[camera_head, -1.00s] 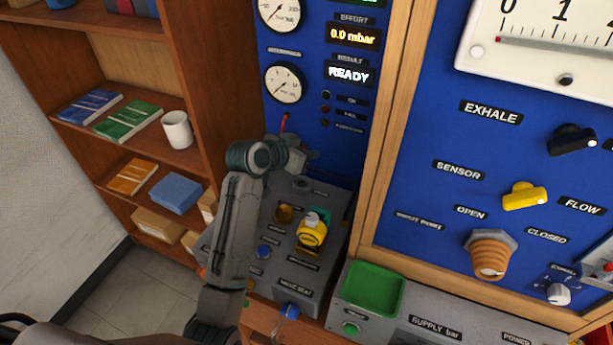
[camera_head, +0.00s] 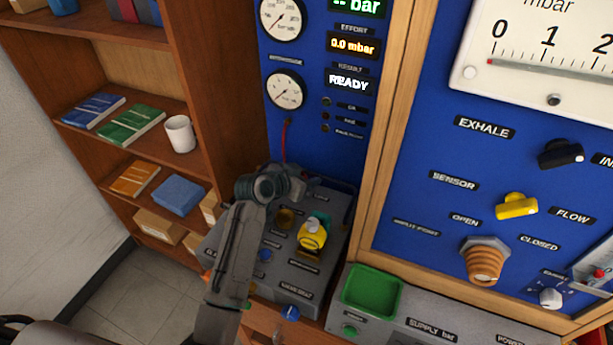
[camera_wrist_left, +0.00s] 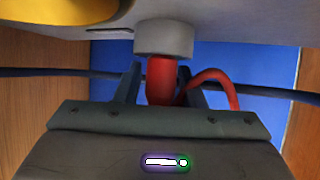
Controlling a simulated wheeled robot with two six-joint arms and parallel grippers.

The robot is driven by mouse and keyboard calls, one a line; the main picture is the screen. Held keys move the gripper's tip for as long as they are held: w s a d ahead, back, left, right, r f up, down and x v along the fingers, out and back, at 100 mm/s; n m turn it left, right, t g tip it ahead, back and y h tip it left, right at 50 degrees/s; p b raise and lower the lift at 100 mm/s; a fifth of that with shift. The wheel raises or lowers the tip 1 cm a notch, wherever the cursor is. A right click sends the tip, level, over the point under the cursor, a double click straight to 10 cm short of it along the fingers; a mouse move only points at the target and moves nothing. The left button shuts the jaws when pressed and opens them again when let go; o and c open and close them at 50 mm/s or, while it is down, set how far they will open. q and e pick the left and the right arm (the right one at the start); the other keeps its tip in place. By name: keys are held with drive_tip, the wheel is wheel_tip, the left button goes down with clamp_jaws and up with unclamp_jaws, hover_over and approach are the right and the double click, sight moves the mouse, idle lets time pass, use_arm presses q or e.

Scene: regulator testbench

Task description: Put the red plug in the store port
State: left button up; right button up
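The red plug (camera_wrist_left: 160,82) is between the fingers of my left gripper in the left wrist view, and they look closed on it. Its far end meets a round grey collar (camera_wrist_left: 163,38). Whether it is inside the collar or only against it is hidden. A red hose (camera_wrist_left: 215,82) curves off to the right of the plug. In the head view my left gripper (camera_head: 300,186) is low over the back of the grey bench unit (camera_head: 325,272), and the plug is hidden there. The red hose (camera_head: 285,143) rises behind it to the blue panel. My right gripper is not in view.
A yellow regulator (camera_head: 312,234) stands on the bench unit just in front of the gripper. A green tray (camera_head: 372,291) sits to the right. The blue panel (camera_head: 330,152) rises close behind. A wooden shelf (camera_head: 185,75) stands to the left.

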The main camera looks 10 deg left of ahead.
use_arm(q)
drive_tip(key=shift+o, duration=0.6)
drive_tip(key=shift+r, duration=0.15)
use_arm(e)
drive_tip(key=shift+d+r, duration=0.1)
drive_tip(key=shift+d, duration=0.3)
use_arm(q)
drive_tip(key=shift+s+a, duration=0.1)
drive_tip(key=b+v, duration=0.3)
drive_tip(key=v, duration=0.7)
drive_tip(key=shift+s+a, duration=0.1)
drive_tip(key=shift+s, duration=0.05)
drive_tip(key=shift+v, duration=0.75)
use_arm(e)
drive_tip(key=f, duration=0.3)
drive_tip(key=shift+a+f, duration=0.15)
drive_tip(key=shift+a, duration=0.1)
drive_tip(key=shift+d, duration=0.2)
